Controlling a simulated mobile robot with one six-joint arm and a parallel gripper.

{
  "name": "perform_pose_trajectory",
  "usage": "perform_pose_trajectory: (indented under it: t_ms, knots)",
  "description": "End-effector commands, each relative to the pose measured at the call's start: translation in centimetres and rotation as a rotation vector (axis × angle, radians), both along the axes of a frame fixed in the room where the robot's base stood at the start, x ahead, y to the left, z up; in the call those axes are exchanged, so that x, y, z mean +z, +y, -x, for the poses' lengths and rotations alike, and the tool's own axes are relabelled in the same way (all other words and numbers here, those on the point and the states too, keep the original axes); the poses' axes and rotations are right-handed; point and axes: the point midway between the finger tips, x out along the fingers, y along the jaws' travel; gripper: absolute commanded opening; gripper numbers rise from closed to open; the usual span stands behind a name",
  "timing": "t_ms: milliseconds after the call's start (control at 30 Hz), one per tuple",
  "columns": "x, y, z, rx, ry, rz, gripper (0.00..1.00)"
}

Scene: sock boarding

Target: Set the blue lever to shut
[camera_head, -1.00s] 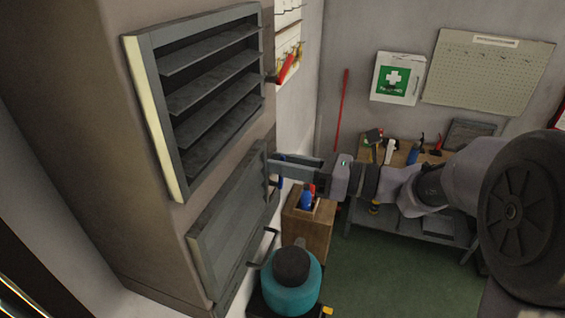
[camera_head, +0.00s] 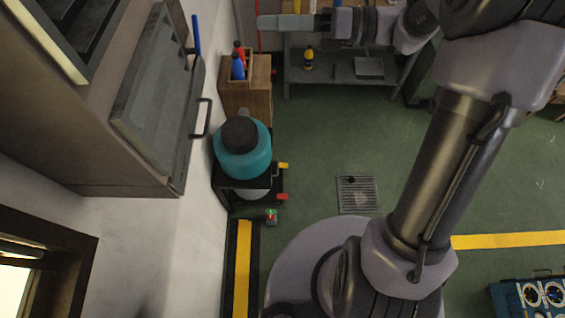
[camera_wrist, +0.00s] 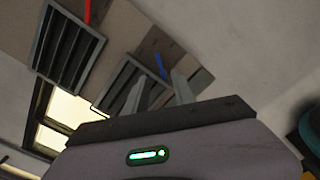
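The blue lever (camera_head: 196,35) is a slim bar at the right edge of the grey lower louvre panel (camera_head: 150,95) on the brown cabinet. In the head view it stands upright in the picture. The lower panel's slats look closed up there. The wrist view also shows the blue lever (camera_wrist: 160,66), slanted, beside the lower panel (camera_wrist: 122,80), beyond my fingertips. My gripper (camera_head: 262,22) is at the top of the head view, right of the lever and apart from it. In the wrist view my gripper (camera_wrist: 159,92) has its two fingers spread with nothing between them.
A red bar (camera_wrist: 87,10) is beside the upper louvre (camera_wrist: 68,48) in the wrist view. A black handle (camera_head: 203,118) sticks out below the blue lever. A teal tank (camera_head: 243,155) and a wooden box (camera_head: 248,98) stand along the wall. Green floor lies open to the right.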

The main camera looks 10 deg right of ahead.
Motion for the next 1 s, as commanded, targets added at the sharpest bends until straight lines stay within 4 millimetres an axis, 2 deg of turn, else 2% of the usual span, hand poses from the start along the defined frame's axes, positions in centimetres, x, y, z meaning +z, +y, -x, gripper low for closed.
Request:
perform_pose_trajectory:
  t_ms: [100,500,767,1000]
  knots:
    - [-0.3,-3.4,0.4,-0.005,0.0,0.0,0.31]
    - [-8.2,0.3,8.1,0.18,-0.249,0.306,0.31]
    - [-13.7,1.3,12.8,0.313,-0.424,0.488,0.31]
    - [-18.4,1.2,16.5,0.434,-0.579,0.632,0.31]
